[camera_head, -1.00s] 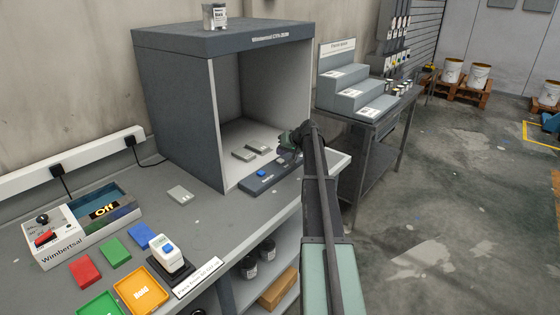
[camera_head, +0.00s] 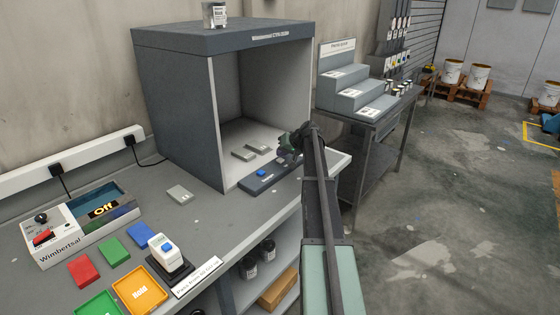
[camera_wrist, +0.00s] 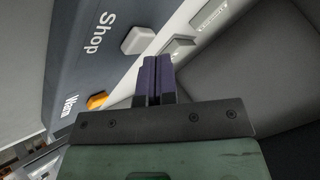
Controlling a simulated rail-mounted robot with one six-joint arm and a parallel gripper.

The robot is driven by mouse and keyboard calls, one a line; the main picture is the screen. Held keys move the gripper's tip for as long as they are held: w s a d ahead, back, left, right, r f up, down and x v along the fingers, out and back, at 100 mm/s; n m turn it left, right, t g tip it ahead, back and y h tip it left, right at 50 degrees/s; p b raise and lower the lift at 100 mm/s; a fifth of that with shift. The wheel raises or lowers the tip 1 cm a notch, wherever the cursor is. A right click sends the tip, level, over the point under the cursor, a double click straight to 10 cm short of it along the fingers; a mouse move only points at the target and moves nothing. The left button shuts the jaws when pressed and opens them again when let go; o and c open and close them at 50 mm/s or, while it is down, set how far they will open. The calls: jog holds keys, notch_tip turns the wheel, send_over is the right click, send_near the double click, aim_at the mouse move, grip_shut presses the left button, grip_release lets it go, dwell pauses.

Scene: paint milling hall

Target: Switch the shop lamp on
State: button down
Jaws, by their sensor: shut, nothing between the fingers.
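The light booth (camera_head: 172,95) stands on the bench with a dark control strip (camera_head: 258,186) along its front. In the wrist view the strip (camera_wrist: 75,50) carries the word "Shop" beside a pale grey button (camera_wrist: 137,41) and "Warm" beside an orange button (camera_wrist: 97,101). My gripper (camera_head: 285,158) is at the right part of the strip and hides some of it. In the wrist view its purple fingers (camera_wrist: 157,62) are shut and empty, with tips just beside the Shop button. Whether they touch it is unclear. The lamp itself is not visible.
Small grey panels (camera_head: 243,153) lie on the booth floor. A blue button (camera_head: 262,173) is on the strip. A Wimbertsal box (camera_head: 62,253) with an "Off" display, coloured plates and an orange tray (camera_head: 140,307) are at left. A stepped stand (camera_head: 358,94) is at right.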

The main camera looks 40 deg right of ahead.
aim_at(282, 159)
jog(key=shift+f+b, duration=0.45)
dwell(0.3)
jog(key=shift+r, duration=0.1)
jog(key=shift+r+p, duration=0.85)
jog(key=shift+p, duration=0.1)
notch_tip(282, 159, up, 6)
jog(key=p, duration=0.6)
